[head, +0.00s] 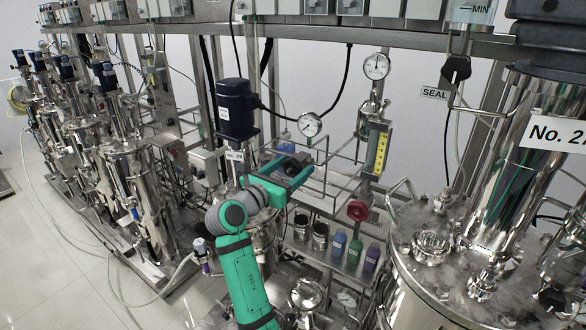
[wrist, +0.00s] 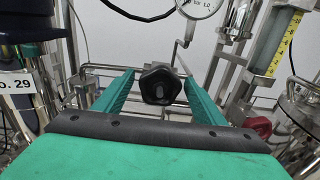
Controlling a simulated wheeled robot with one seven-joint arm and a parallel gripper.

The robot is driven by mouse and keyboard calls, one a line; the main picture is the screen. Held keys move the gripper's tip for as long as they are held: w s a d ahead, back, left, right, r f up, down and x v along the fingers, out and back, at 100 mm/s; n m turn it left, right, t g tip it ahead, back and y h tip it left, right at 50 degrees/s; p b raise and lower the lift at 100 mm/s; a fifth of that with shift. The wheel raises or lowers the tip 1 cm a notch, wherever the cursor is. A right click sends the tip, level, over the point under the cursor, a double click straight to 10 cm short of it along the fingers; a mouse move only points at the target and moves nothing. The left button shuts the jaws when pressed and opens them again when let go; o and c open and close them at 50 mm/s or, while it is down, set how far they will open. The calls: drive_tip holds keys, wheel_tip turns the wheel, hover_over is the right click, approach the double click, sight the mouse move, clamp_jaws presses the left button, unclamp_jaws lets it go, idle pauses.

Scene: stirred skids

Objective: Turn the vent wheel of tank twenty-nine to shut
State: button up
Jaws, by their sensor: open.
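My gripper (wrist: 159,78) is open. Its two green fingers reach forward on either side of a dark hexagonal knob (wrist: 160,86), with a visible gap on both sides. I cannot tell how deep the knob sits between the fingers or whether it is the vent wheel. In the head view my gripper (head: 296,166) is beside the tank labelled No. 29 (head: 235,156), which has a dark blue motor on top. The label (wrist: 15,86) also shows at the left of the wrist view. My arm hides part of this tank.
A red handwheel (head: 357,211) is right of my gripper, above several bottles. A pressure gauge (head: 310,124) and a yellow-scaled sight tube (head: 378,148) stand behind. A large steel tank (head: 440,295) fills the right. Wire rails cross behind my gripper.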

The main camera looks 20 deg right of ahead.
drive_tip(key=c, duration=1)
